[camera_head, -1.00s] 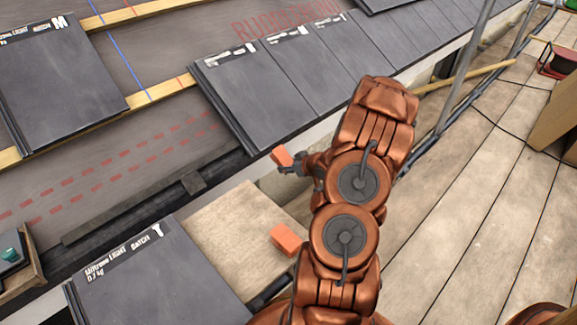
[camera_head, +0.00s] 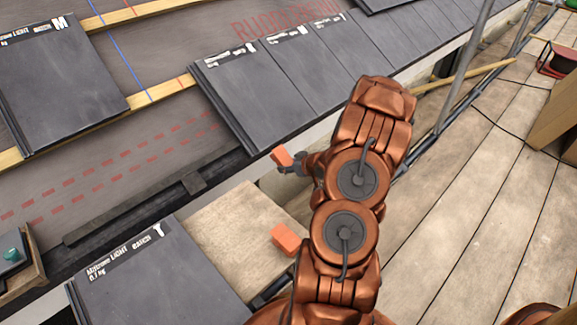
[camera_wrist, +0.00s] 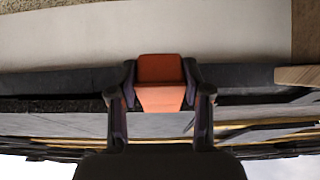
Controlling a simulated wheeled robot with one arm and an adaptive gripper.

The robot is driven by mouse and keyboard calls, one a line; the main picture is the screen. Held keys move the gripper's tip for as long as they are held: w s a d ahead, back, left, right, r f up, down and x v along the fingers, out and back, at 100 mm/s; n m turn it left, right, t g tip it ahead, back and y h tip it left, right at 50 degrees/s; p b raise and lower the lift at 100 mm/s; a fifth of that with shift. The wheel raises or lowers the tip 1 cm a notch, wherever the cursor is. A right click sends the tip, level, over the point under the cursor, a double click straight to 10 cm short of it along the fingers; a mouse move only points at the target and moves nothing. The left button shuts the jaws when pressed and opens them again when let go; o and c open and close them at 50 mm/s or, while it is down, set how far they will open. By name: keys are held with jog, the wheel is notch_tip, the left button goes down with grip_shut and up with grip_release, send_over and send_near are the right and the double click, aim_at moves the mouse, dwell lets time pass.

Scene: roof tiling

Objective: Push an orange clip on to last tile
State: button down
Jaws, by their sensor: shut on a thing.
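My gripper (camera_head: 293,169) is shut on an orange clip (camera_head: 281,156). The clip also shows in the wrist view (camera_wrist: 160,82), between the two dark fingers. In the head view it is held just off the lower edge of the laid row, near the left end tile (camera_head: 250,100) of that row. I cannot tell whether the clip touches the tile. A second orange clip (camera_head: 287,239) lies on a wooden board (camera_head: 235,215) below my gripper.
A stack of dark tiles (camera_head: 165,275) stands at the bottom left. Another tile stack (camera_head: 60,90) lies on the battens at the upper left. A metal pole (camera_head: 470,60) rises at the right, above the plank floor (camera_head: 470,210). A small tray (camera_head: 20,265) sits at the left edge.

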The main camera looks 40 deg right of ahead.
aim_at(282, 154)
jog(key=shift+w+d+r+p, duration=0.1)
jog(key=shift+w+r+p, duration=0.35)
jog(key=shift+w+p, duration=0.3)
jog(key=shift+w+a+r+p, duration=0.1)
jog(key=shift+w+r+p, duration=0.3)
jog(key=shift+w+p, duration=0.3)
jog(key=shift+w+d+r+p, duration=0.1)
jog(key=shift+w+r+p, duration=0.45)
jog(key=shift+p, duration=0.35)
dwell(2.1)
jog(key=shift+f, duration=0.15)
jog(key=shift+c, duration=2.1)
grip_release()
jog(key=shift+s+r+p, duration=0.6)
jog(key=shift+r+p, duration=0.2)
jog(key=shift+r, duration=0.2)
jog(key=shift+s+r+p, duration=0.6)
jog(key=shift+r+p, duration=0.2)
jog(key=shift+r, duration=0.15)
jog(key=shift+s+r+p, duration=0.6)
jog(key=shift+r+p, duration=0.2)
jog(key=shift+r, duration=0.2)
